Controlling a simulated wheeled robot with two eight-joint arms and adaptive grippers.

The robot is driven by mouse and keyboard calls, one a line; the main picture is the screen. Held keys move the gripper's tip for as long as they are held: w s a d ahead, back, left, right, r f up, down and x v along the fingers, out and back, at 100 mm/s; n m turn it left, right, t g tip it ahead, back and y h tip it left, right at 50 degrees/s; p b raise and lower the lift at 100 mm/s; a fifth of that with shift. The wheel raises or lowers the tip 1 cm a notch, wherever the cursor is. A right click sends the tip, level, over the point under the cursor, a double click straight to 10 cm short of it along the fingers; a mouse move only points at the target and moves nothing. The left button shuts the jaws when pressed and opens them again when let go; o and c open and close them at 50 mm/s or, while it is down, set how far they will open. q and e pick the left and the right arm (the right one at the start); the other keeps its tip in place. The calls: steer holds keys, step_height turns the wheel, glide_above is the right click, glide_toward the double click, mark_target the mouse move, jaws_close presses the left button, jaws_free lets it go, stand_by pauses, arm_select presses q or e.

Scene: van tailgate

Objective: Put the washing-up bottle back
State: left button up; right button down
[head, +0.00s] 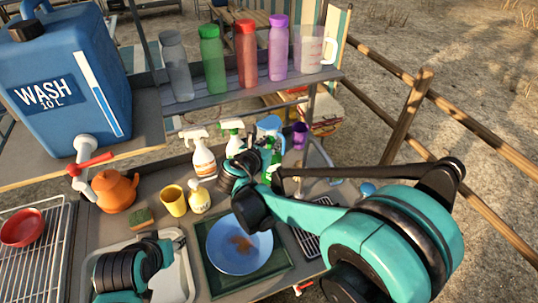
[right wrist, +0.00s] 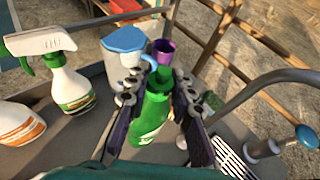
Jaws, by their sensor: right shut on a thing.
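The green washing-up bottle (right wrist: 151,112) is between the fingers of my right gripper (right wrist: 160,100), which is shut on it. In the head view the bottle (head: 267,157) shows only partly behind my right wrist, at the back of the counter (head: 152,186). A purple cup (right wrist: 163,50) and a blue-lidded jug (right wrist: 124,60) stand just beyond it. I cannot tell whether the bottle's base touches the counter. My left arm is at the bottom left of the head view, over the white basin (head: 178,278); its fingertips are hidden.
White spray bottles (head: 203,158) stand left of the right gripper. A yellow cup (head: 173,201), soap dispenser (head: 199,198), orange kettle (head: 116,190) and sponge (head: 141,217) are further left. A blue plate (head: 240,258) is in front. A tap (right wrist: 262,148) stands at right.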

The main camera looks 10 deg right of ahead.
steer(key=shift+w+a+f, duration=0.2)
steer(key=shift+w+f, duration=0.3)
steer(key=shift+w, duration=0.25)
step_height(320, 180, down, 4)
steer(key=shift+f+b, duration=0.1)
steer(key=shift+b, duration=0.95)
steer(key=c, duration=1.3)
jaws_free()
